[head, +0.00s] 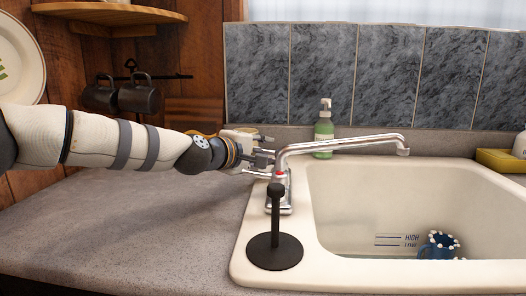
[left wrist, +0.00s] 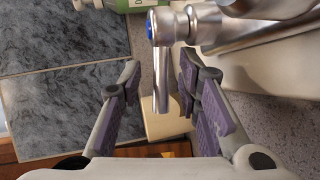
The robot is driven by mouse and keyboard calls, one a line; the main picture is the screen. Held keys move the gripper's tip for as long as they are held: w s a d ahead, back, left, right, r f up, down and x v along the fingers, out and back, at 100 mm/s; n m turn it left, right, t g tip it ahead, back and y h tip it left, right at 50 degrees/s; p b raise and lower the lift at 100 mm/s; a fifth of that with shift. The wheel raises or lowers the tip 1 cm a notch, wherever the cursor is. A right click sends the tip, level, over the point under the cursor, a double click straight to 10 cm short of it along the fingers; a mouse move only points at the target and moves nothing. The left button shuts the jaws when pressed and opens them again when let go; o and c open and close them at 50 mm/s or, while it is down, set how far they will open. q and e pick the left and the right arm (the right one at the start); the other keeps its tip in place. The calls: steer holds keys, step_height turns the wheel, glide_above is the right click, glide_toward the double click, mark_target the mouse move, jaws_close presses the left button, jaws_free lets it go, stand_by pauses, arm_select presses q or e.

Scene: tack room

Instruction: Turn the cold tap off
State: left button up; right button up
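The chrome tap (head: 340,143) stands at the sink's left end, its spout reaching right over the basin. A red mark shows on its near side in the head view. In the left wrist view, a blue-capped cold handle (left wrist: 162,27) has a slim metal lever (left wrist: 161,85) pointing down the picture. My left gripper (head: 264,162) is at the tap's far-left side. In the left wrist view its fingers (left wrist: 160,72) are spread, with the lever between them and gaps on both sides. The cold handle is hard to make out in the head view. My right gripper is out of view.
A black stand with a round base (head: 275,252) is in front of the tap. A green soap bottle (head: 324,132) stands behind it. The white sink (head: 360,205) holds a blue item (head: 437,247). A yellow sponge (head: 497,161) lies far right. The left counter (head: 130,225) is clear.

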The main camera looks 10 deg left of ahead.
arm_select(q)
steer(key=v, duration=1.2)
steer(key=shift+c, duration=0.2)
